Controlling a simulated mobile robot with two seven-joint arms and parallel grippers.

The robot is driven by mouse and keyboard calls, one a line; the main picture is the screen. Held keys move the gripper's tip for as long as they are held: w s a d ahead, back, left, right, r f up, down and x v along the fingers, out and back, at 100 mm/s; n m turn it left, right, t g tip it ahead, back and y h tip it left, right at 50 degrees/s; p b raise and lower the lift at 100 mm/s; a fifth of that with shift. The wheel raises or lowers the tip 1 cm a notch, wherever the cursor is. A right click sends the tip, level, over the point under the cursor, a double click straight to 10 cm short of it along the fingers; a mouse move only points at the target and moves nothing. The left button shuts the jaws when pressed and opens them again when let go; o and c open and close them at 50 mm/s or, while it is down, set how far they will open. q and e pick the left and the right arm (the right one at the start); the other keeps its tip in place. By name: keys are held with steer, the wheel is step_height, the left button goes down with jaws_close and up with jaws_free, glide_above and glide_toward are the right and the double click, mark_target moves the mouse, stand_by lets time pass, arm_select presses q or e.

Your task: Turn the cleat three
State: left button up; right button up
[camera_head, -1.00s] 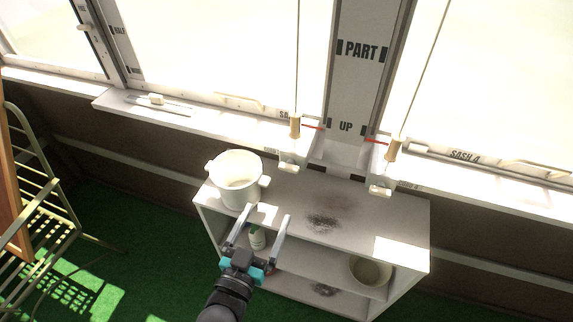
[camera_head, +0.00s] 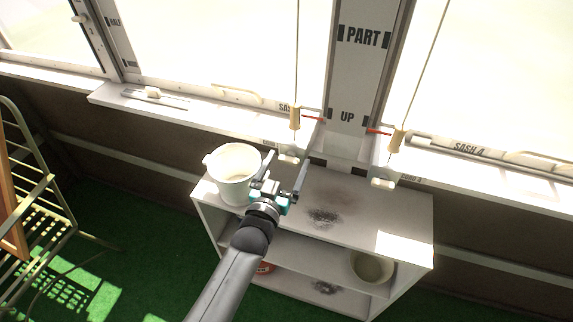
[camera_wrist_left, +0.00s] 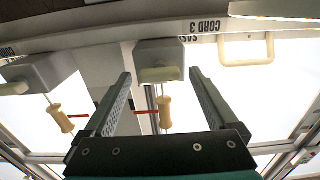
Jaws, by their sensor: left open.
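Cleat three, a small cream bar (camera_head: 289,158) on a pale block, sits on the sill left of the post marked PART. In the left wrist view, the cleat bar (camera_wrist_left: 161,75) lies crosswise between my finger ends, beside the upside-down label CORD 3 (camera_wrist_left: 207,27). My left gripper (camera_head: 286,161) is open and reaches over the shelf towards the cleat. In the left wrist view, my left gripper (camera_wrist_left: 160,74) has a finger on each side of the bar. Contact cannot be told. My right gripper is not in view.
A white bucket (camera_head: 230,178) stands on the shelf unit (camera_head: 374,215), close left of my gripper. A wooden cord pull (camera_head: 295,118) hangs above cleat three. A second cleat (camera_head: 383,183) sits right of the post. The shelf top's right part is clear.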

arm_select(q)
steer(key=shift+w, duration=0.1)
steer(key=shift+c, duration=0.3)
steer(key=c, duration=1.3)
steer(key=shift+n, duration=0.3)
steer(key=n+p, duration=0.1)
steer(key=n, duration=0.2)
steer(key=shift+a+n, duration=0.1)
steer(key=shift+n, duration=0.2)
steer(key=n, duration=0.4)
steer(key=shift+f+n, duration=0.1)
steer(key=shift+n, duration=0.2)
steer(key=n+b, duration=0.1)
steer(key=n, duration=0.3)
steer(key=shift+f+n, duration=0.1)
steer(key=shift+n, duration=0.2)
steer(key=shift+a+n+b, duration=0.1)
steer(key=shift+n+b, duration=0.55)
steer(key=shift+n, duration=1.55)
